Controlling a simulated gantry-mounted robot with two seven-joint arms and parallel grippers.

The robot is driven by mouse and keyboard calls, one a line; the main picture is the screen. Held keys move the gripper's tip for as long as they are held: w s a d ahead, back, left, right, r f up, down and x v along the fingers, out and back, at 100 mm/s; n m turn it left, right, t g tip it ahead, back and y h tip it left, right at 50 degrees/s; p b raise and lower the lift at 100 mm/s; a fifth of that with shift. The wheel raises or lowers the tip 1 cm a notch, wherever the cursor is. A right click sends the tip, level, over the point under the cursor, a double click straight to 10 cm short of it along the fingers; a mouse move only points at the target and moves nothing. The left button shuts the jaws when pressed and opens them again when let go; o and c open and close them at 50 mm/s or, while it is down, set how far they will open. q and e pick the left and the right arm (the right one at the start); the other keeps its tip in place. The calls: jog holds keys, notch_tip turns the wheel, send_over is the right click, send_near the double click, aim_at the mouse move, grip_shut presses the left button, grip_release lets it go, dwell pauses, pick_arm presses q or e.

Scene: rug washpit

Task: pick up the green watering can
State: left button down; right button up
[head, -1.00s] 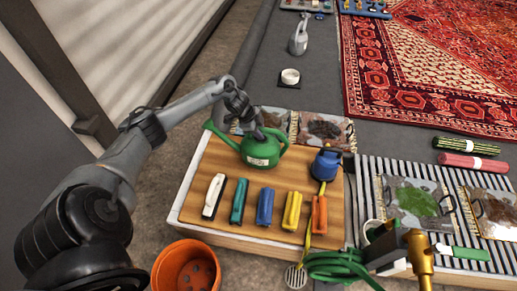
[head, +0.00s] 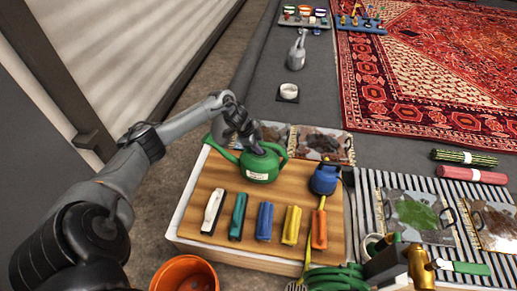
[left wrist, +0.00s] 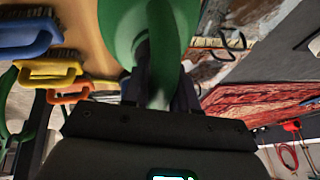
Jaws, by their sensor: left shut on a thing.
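The green watering can (head: 260,166) is at the back of the wooden board (head: 185,229), with its spout to the left and a white label on its side. My left gripper (head: 250,141) reaches it from above and behind, and is shut on the can's upper part. In the left wrist view the green can (left wrist: 122,25) fills the top middle, between the dark fingers of my left gripper (left wrist: 158,92). The head view does not clearly show a gap between the can and the board. My right gripper is not in view.
Several coloured brushes, including a blue one (head: 264,221), lie in a row in front of the can. An orange pot (head: 184,274) and a green hose (head: 335,277) are at the front. A white bowl (head: 289,91) stands behind.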

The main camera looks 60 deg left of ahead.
pick_arm(q)
notch_tip(320, 180, up, 4)
jog(key=shift+w+a+p, duration=0.1)
jog(key=shift+p, duration=1.05)
jog(key=w+d+r+p, duration=0.5)
jog(key=d+r+p, duration=0.1)
jog(key=d, duration=0.4)
jog(key=shift+d+r, duration=0.3)
jog(key=shift+r, duration=0.1)
jog(key=c, duration=1.4)
grip_release()
jog(key=shift+c, duration=0.2)
grip_shut()
